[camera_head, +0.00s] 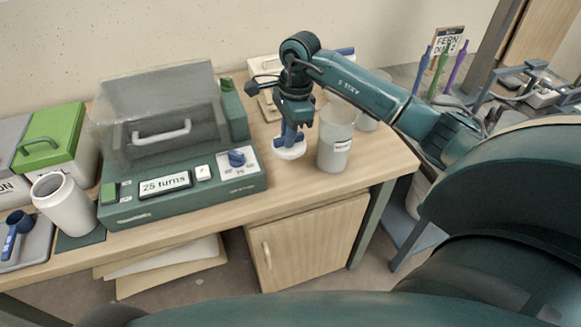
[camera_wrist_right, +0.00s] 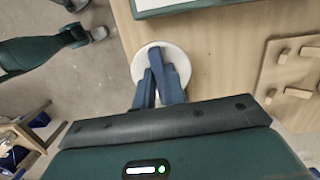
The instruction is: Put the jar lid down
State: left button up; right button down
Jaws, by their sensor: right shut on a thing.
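The jar lid (camera_head: 291,153) is a white round disc with a blue grip part on top. My right gripper (camera_head: 290,138) points down and is shut on it, over the wooden table between the green machine and a grey bucket. In the right wrist view the lid (camera_wrist_right: 146,73) shows beneath the blue fingers (camera_wrist_right: 160,85). I cannot tell whether the lid touches the table. A white open jar (camera_head: 66,208) stands upright on a dark green mat (camera_head: 82,239) at the left. My left gripper is not seen.
The green machine (camera_head: 237,187), reading "25 turns", has a clear cover. The grey labelled bucket (camera_head: 333,155) stands close right of the lid. A green-lidded box (camera_head: 50,138) and a tray with a blue scoop (camera_head: 14,235) are at left. Bare table (camera_head: 375,165) lies right of the bucket.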

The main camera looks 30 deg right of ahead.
jog(key=f, duration=0.5)
jog(key=shift+d+f, duration=0.2)
jog(key=shift+f, duration=0.2)
jog(key=shift+f+p, duration=0.3)
jog(key=shift+f, duration=0.3)
notch_tip(320, 180, down, 3)
jog(key=shift+f, duration=0.1)
jog(key=shift+f, duration=0.2)
jog(key=c, duration=1.5)
grip_release()
jog(key=shift+o, duration=0.2)
jog(key=shift+r, duration=0.2)
